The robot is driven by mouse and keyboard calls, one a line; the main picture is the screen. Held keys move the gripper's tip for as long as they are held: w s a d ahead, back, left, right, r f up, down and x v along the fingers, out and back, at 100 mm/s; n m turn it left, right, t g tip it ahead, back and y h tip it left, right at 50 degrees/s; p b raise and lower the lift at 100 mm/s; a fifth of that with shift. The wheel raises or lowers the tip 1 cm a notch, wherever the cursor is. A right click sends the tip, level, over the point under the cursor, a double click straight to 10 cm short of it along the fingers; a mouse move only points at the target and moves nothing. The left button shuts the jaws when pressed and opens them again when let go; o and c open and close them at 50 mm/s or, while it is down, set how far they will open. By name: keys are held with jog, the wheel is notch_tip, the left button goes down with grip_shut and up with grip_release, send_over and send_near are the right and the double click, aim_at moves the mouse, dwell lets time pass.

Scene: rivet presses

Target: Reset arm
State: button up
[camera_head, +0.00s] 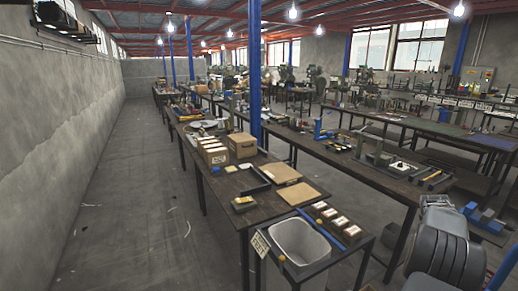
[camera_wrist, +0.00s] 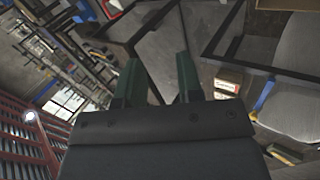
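My gripper (camera_wrist: 158,82) shows in the wrist view as two green fingers standing apart, with nothing between them. It is open and tilted relative to the room. In the head view part of my arm (camera_head: 445,240) shows at the lower right, grey and rounded; the fingers do not show there.
A dark table in the head view bears a grey basin (camera_head: 299,242), cardboard boxes (camera_head: 242,146) and flat tan boards (camera_head: 297,194). A second long bench (camera_head: 345,165) holds tools. A blue post (camera_head: 254,70) rises between them. The concrete floor (camera_head: 135,215) at left is clear.

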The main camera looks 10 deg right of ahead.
jog(key=s+a+f+m+g+y, duration=0.1)
jog(key=s+a+f+m+y, duration=0.15)
jog(key=a+f, duration=0.2)
jog(key=s+a+r+t+y, duration=0.1)
jog(key=s+a+r, duration=0.2)
jog(key=a, duration=1.3)
jog(key=s+a+r+t+y, duration=0.1)
jog(key=s+a+r, duration=0.3)
jog(key=a, duration=1.2)
jog(key=s+a+r+t+y, duration=0.1)
jog(key=s+a, duration=0.4)
jog(key=a, duration=1.1)
notch_tip(320, 180, up, 3)
jog(key=shift+a+f+y, duration=0.2)
jog(key=shift+a+y, duration=0.05)
jog(key=shift+y, duration=0.4)
